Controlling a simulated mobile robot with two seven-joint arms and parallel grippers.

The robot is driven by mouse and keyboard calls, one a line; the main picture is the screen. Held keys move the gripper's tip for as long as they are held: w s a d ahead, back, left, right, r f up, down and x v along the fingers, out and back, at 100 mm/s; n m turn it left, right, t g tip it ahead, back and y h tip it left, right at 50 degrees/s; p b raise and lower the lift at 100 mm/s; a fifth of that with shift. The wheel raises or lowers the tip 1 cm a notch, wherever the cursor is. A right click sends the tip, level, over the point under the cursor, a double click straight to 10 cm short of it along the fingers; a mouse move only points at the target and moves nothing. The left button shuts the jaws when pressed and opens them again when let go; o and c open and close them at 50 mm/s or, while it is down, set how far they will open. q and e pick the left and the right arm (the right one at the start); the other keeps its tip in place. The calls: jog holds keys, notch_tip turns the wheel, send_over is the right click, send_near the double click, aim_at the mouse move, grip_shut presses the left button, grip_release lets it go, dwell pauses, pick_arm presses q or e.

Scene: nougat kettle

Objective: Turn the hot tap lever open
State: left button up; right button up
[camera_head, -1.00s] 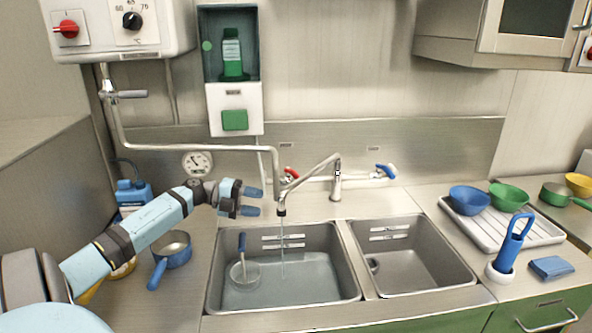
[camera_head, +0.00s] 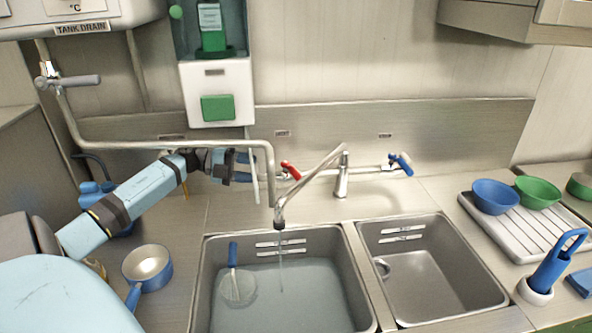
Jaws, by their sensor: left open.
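The hot tap lever (camera_head: 291,171) is red and sits at the left end of the tap's horizontal bar (camera_head: 322,174). It is tilted, its upper end to the left. The blue lever (camera_head: 402,164) is at the bar's right end. A thin stream of water (camera_head: 282,272) falls from the spout into the left basin. My left gripper (camera_head: 250,168) is open and empty, pointing right. Its fingers are left of the red lever and apart from it in the picture. A thin pale tube and the bent pipe stand between them. My right gripper is not in view.
A bent metal pipe (camera_head: 180,146) runs along the wall and drops by the spout. The left basin (camera_head: 208,290) holds water and a blue-handled strainer (camera_head: 236,288). A saucepan (camera_head: 148,264) stands below my left arm. A rack (camera_head: 520,238) with bowls is at right.

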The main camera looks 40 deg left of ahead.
aim_at(293, 175)
pick_arm(q)
jog(key=p+x, duration=0.1)
jog(key=x, duration=1.2)
jog(key=shift+p, duration=0.4)
jog(key=shift+w+d+f, duration=0.1)
jog(key=shift+w+d, duration=0.2)
grip_shut()
